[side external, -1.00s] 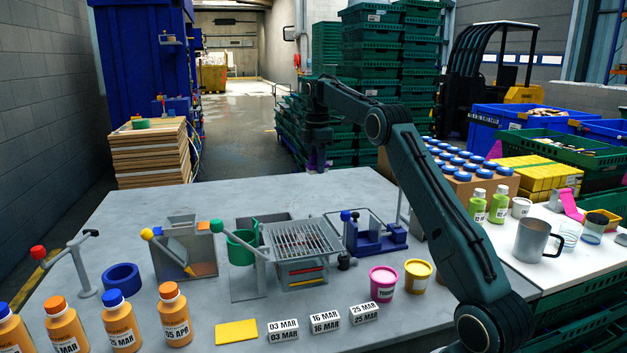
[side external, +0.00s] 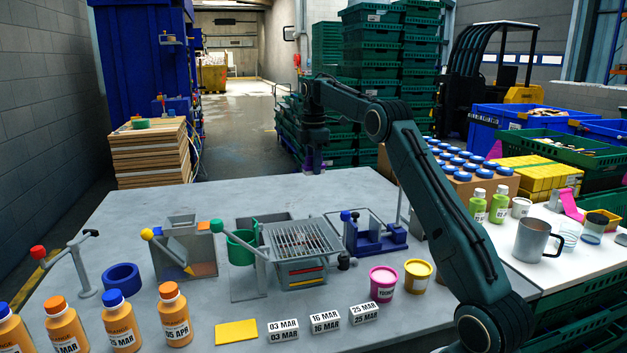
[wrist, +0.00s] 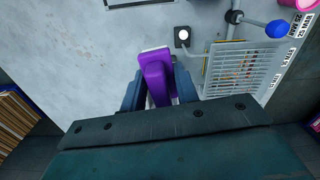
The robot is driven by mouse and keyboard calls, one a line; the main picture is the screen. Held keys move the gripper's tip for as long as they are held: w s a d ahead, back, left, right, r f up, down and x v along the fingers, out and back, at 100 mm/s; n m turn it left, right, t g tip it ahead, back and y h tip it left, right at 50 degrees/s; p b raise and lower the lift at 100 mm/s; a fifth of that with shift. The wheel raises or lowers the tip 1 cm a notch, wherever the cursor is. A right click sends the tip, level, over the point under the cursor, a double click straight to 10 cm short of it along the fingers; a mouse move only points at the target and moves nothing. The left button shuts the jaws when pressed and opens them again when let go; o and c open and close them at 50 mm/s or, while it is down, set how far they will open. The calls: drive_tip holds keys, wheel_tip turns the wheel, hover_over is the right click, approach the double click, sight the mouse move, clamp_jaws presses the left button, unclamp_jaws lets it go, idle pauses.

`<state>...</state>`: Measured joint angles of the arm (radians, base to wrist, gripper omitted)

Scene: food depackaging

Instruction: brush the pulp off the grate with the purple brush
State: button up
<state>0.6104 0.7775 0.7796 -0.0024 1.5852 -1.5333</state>
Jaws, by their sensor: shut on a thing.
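The purple brush (wrist: 155,68) is between the two fingers of my gripper (wrist: 159,86), which is shut on it, in the wrist view. In the side view my gripper (side external: 314,158) hangs above the far edge of the table, with a little purple showing at its tip. The metal grate (side external: 288,243) lies on a grey box at the table's middle, nearer the camera than my gripper and apart from it. In the wrist view the grate (wrist: 212,72) is right of the brush. Brownish pulp (side external: 312,242) seems to lie on the bars; its extent is unclear.
A green cup on a holder (side external: 241,248) stands left of the grate. A blue fixture (side external: 375,237) stands to its right. Pink (side external: 383,284) and yellow (side external: 418,276) tubs and date blocks (side external: 325,322) are in front. The table's far strip (side external: 250,195) is clear.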

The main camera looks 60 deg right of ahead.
drive_tip(key=s+a+f, duration=0.1)
drive_tip(key=s+a, duration=0.2)
drive_tip(key=a, duration=0.8)
drive_tip(key=s+a, duration=0.2)
drive_tip(key=a, duration=1)
drive_tip(key=shift+s+f, duration=0.4)
drive_tip(key=shift+a+f, duration=0.1)
drive_tip(key=shift+f, duration=0.05)
